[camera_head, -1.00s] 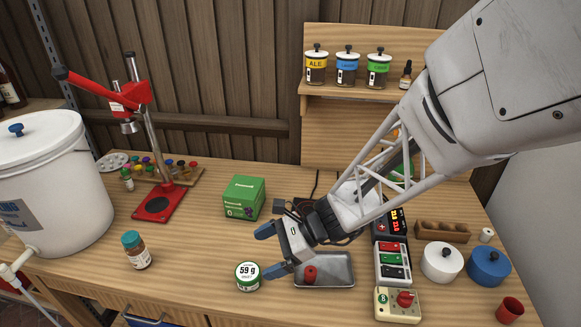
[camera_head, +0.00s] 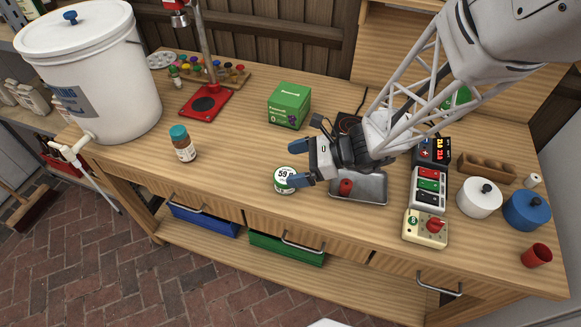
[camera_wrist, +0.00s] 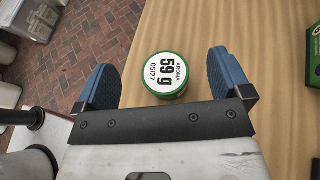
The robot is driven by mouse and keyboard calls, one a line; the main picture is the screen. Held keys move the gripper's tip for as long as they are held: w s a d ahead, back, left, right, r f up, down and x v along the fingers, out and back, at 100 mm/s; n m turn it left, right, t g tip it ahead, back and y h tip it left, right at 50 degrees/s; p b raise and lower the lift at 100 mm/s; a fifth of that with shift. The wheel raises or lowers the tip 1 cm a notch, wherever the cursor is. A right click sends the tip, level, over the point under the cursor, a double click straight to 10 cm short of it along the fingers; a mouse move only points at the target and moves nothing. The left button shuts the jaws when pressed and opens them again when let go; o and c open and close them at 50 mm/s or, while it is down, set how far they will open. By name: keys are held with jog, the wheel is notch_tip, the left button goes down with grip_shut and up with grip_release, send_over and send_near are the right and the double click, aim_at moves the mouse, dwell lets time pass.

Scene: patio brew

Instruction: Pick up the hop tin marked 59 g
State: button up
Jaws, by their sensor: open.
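The hop tin (camera_head: 285,179) is a small round tin with a green rim and a white lid marked 59 g. It stands upright on the wooden bench near its front edge. In the wrist view the tin (camera_wrist: 167,74) lies between the two blue fingertips, with a gap on each side and its lid text readable. My gripper (camera_head: 301,164) is open and empty, with its blue fingers spread beside the tin; it also shows in the wrist view (camera_wrist: 168,80). Whether the fingertips are level with the tin cannot be told.
A metal tray (camera_head: 360,188) with a red item lies just right of the tin, under my gripper. A brown bottle with a teal cap (camera_head: 183,146) stands to the left. A green box (camera_head: 289,106) stands behind. The bench between bottle and tin is clear.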

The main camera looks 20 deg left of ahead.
jog(key=shift+f, duration=0.7)
jog(key=shift+f, duration=0.8)
jog(key=shift+s+a+f, duration=0.1)
jog(key=shift+a+f, duration=0.15)
jog(key=shift+f, duration=0.3)
jog(key=shift+s+a+f, duration=0.1)
jog(key=shift+a+f, duration=0.1)
jog(key=shift+f, duration=0.35)
jog(key=shift+x, duration=1)
jog(key=shift+w, duration=0.1)
jog(key=c, duration=1)
